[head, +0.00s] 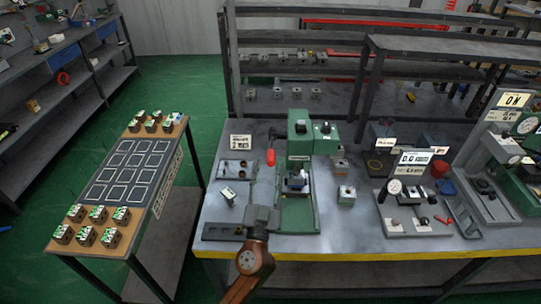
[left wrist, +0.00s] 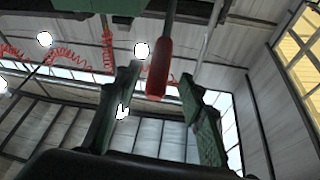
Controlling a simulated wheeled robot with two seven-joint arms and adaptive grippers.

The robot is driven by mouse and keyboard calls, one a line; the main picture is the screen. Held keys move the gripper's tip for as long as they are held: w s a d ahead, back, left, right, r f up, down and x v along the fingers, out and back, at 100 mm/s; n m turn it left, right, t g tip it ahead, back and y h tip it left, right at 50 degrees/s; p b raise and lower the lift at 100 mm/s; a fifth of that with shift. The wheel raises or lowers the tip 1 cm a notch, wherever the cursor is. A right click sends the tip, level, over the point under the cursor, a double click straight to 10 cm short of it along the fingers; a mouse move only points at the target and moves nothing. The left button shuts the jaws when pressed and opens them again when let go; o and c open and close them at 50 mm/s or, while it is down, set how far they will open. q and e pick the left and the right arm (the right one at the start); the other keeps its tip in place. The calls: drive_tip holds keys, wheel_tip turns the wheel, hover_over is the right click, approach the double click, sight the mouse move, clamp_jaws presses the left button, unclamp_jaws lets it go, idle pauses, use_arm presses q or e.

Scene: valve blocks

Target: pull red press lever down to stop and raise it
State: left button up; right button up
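The press (head: 300,135) is a green machine on the grey workbench. Its lever has a red handle (head: 271,157) on the left side, standing roughly upright. My left gripper (head: 262,216) is in front of and below the handle in the head view; its fingers are hard to make out there. In the left wrist view the red handle (left wrist: 158,70) hangs from a grey rod between the two spread green fingers, near their tips. The gripper (left wrist: 160,82) is open, with visible gaps either side of the handle. A valve block (head: 296,181) sits in the press. My right gripper is not in view.
A side table (head: 70,236) on the left carries several valve blocks and a dark marked panel. Gauges and fixtures (head: 404,205) stand right of the press. A small block (head: 227,196) lies left of it. Shelves (head: 300,70) rise behind.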

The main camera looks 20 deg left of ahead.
sight(271, 158)
use_arm(q)
drive_tip(key=shift+x, duration=2.3)
drive_tip(key=shift+d, duration=0.1)
clamp_jaws()
